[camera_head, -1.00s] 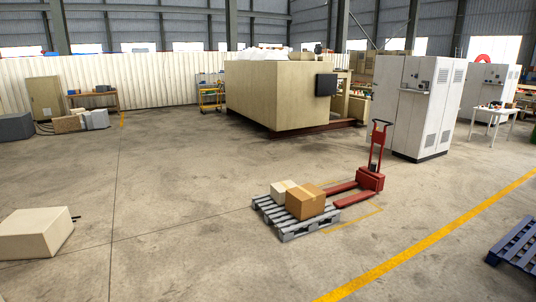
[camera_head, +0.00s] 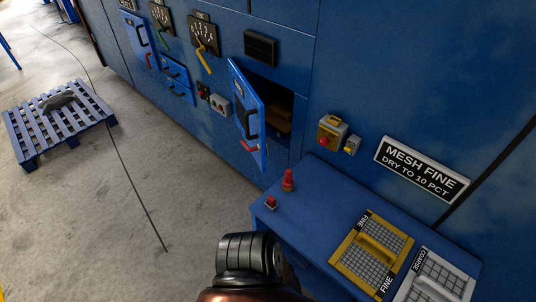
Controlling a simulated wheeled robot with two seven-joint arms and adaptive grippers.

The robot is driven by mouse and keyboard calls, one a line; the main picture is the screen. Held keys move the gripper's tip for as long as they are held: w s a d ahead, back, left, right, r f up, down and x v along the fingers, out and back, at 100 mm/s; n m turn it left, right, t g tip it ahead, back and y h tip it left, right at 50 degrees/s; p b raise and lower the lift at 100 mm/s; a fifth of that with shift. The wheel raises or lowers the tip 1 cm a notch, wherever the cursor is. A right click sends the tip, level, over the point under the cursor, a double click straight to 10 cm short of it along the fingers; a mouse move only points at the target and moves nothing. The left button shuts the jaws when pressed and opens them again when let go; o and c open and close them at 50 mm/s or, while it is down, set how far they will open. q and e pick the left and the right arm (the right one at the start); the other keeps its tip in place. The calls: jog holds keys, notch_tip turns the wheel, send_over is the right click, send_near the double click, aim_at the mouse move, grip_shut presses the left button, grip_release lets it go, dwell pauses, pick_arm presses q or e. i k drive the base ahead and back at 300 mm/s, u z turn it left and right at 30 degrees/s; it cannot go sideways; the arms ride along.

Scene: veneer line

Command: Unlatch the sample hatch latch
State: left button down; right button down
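A small blue hatch door (camera_head: 242,100) on the blue machine stands swung open, with a dark compartment (camera_head: 278,104) behind it holding something brown. The door has a black handle (camera_head: 250,122) and a small red latch lever (camera_head: 250,147) at its lower edge. Another blue door (camera_head: 129,25) at the upper left has a black handle and a red part, and looks shut. I cannot read which door is marked as the sample hatch. Neither gripper shows; only a dark ribbed part of my arm (camera_head: 246,256) is at the bottom centre.
A blue bench (camera_head: 318,196) below the hatch bears a red-topped button and yellow and white screens (camera_head: 370,250). Gauges with a yellow lever (camera_head: 205,48), a control box (camera_head: 331,132) and a sign (camera_head: 420,169) are on the machine. A blue pallet (camera_head: 25,143) lies left; floor between is mostly clear.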

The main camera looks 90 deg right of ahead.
aim_at(253, 149)
jog(key=z, duration=0.95)
jog(key=i, duration=1.45)
jog(key=z, duration=1.45)
jog(key=i, duration=0.45)
jog(key=z, duration=0.45)
